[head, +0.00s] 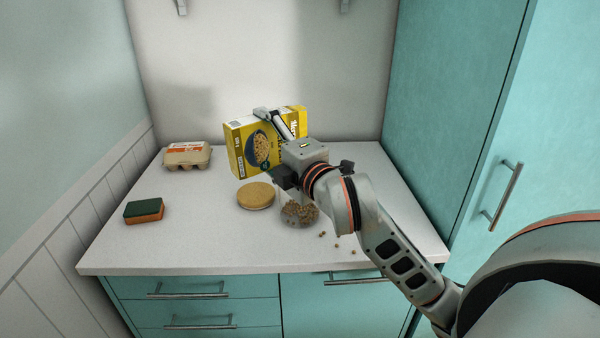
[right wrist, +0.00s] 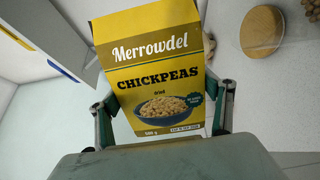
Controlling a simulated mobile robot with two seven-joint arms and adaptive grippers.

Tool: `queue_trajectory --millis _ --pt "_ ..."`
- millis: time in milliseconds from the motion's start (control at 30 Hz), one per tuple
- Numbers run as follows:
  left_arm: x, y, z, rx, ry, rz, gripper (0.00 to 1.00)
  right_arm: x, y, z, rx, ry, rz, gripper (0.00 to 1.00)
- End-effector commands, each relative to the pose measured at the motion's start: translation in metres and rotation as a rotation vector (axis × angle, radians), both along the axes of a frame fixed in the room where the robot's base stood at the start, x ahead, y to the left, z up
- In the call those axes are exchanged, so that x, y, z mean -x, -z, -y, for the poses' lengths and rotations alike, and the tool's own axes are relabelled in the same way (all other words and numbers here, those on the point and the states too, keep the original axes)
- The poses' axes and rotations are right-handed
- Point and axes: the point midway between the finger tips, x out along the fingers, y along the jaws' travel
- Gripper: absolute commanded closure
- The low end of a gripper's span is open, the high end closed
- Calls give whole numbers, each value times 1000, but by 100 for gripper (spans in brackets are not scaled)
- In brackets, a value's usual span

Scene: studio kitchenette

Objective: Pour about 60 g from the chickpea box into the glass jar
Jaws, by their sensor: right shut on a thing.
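The yellow chickpea box (head: 259,147) is over the back middle of the counter in the head view, turned so its title is at the right. My right gripper (head: 276,146) is shut on it. In the right wrist view the box front (right wrist: 160,90) shows between the two fingers (right wrist: 162,118). I cannot tell whether the box touches the counter. The glass jar (head: 299,214) stands in front of the box, partly hidden by my right arm, with chickpeas inside. My left gripper is not in view.
A round tan disc (head: 256,195) lies left of the jar. Several loose chickpeas (head: 337,246) lie on the counter (head: 205,225) to the jar's right. An egg carton (head: 187,155) and a green and orange sponge (head: 144,211) are at the left. A teal cabinet (head: 450,100) bounds the right.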

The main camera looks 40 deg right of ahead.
Motion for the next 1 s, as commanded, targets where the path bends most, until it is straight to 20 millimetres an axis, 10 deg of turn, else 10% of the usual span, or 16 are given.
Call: queue_trajectory --millis 1000 --pt "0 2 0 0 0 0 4 0 -4 4 -62 0 1 49"
